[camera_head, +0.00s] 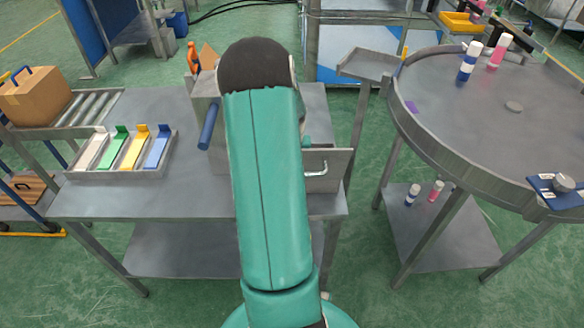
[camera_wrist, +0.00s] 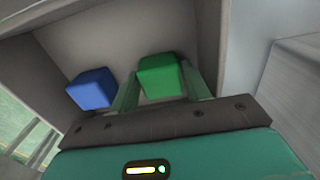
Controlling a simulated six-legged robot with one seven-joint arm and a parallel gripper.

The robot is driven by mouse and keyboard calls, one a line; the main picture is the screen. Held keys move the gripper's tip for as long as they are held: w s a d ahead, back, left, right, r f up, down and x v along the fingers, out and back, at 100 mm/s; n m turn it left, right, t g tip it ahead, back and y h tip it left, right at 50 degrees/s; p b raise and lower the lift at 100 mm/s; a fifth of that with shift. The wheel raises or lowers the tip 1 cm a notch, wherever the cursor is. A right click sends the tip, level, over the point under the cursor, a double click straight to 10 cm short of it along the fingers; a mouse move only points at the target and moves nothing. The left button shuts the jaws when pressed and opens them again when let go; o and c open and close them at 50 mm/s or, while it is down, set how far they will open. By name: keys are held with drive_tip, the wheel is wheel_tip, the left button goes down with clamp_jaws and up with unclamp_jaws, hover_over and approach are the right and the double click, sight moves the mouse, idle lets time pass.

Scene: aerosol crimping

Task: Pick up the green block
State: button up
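The green block (camera_wrist: 161,77) shows in the wrist view, inside a grey box-like compartment (camera_wrist: 115,45). It lies between the two teal fingers of my gripper (camera_wrist: 158,80), one at its left side and one at its right. The fingers stand apart by about the block's width. I cannot tell whether they touch or press on it. In the head view my own arm hides the gripper and the block.
A blue block (camera_wrist: 91,89) sits just left of my left finger. In the head view, a tray (camera_head: 118,172) with several coloured slots stands on the left of the metal table (camera_head: 190,105). A round table (camera_head: 470,110) with bottles stands at the right.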

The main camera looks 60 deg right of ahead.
drive_tip(key=c, duration=0.5)
drive_tip(key=shift+w+r, duration=0.1)
